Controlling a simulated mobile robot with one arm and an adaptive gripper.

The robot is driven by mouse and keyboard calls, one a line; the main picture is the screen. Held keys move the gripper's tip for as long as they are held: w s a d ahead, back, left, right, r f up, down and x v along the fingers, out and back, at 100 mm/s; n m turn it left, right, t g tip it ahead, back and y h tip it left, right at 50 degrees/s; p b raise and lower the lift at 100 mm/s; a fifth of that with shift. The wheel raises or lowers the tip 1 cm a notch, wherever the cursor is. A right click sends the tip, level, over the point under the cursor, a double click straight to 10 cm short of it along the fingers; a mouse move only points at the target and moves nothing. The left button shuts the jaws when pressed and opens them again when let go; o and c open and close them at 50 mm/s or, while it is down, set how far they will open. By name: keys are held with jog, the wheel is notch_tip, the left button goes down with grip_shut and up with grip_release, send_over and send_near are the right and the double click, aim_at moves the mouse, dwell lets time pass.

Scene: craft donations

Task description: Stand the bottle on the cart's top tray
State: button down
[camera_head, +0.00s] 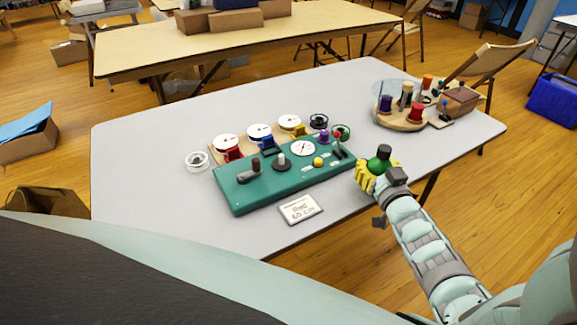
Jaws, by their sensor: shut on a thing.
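My gripper (371,178) has yellow fingers and is shut on a green bottle (381,162) with a dark cap. The bottle looks roughly upright, and its lower part is hidden by the fingers. My gripper is at the right front edge of the grey table (140,165), right of the green board. I cannot tell from this view whether the bottle touches the table. I cannot make out a cart or its top tray for certain.
A green board (240,195) with knobs and a dial lies mid-table, with white-faced reels behind it and a card (300,208) in front. A round wooden stand (398,122) holds spools at the back right. The table's left side is clear. A folding chair (490,65) stands behind.

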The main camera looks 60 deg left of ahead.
jog(key=shift+c, duration=1.3)
grip_release()
